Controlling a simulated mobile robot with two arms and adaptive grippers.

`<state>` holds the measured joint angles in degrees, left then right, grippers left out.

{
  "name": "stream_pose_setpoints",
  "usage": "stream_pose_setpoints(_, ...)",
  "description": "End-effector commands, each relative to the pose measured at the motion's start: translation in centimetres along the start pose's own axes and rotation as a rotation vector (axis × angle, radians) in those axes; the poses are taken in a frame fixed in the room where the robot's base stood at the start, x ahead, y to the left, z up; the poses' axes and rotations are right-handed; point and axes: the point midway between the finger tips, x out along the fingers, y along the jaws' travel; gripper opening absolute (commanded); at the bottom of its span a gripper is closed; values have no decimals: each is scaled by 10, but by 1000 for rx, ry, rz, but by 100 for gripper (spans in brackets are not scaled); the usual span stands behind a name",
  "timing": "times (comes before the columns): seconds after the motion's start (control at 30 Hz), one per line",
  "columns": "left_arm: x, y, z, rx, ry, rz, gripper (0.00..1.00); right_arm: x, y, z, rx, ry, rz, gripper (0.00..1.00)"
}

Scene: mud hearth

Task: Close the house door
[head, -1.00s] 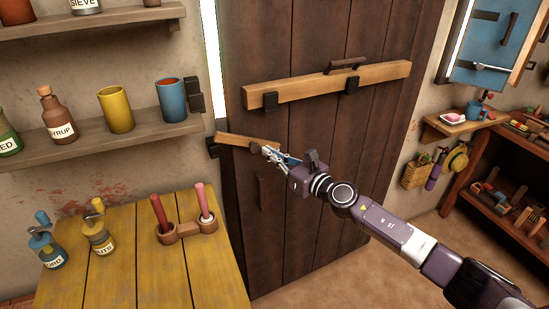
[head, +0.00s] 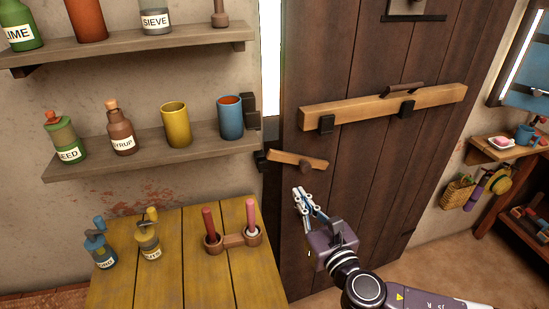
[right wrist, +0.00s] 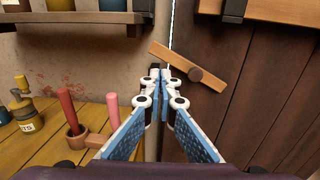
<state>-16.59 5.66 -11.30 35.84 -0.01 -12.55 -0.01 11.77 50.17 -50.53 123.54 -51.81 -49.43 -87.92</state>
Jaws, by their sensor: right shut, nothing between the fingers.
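The house door (head: 380,60) is dark brown planks with a bright gap along its upper left edge. A small wooden latch (head: 290,157) with a round dark pivot sits at that edge, tilted down to the right; its left end is close to a dark catch (head: 261,160) on the wall side. The latch also shows in the right wrist view (right wrist: 176,59). My right gripper (head: 300,192) is shut and empty, just below the latch. In the wrist view its fingertips (right wrist: 160,72) overlap the door edge; contact is unclear. My left gripper is not in view.
A pale bar (head: 365,108) lies across the door in dark brackets. A yellow table (head: 180,275) with bottles and a pestle stand (head: 233,240) is to the left. Shelves (head: 190,148) with cups and bottles hang above. Floor shows at the right.

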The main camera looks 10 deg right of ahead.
Motion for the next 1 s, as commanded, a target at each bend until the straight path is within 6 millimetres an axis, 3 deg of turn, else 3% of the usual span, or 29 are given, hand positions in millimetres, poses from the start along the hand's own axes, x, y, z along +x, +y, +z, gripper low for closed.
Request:
stream_pose_setpoints(0.3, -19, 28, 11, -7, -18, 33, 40, 55, 0, 5, -1, -5, -3, 0)
stream_pose_setpoints(0.6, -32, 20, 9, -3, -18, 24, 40, 111, 0, 3, 1, -3, -1, 0)
stream_pose_setpoints(0.8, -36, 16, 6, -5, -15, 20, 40, 131, 0, 1, 1, -2, -1, 0)
stream_pose_setpoints(1.0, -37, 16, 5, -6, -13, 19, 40, 138, 0, 0, -1, -2, 0, 0)
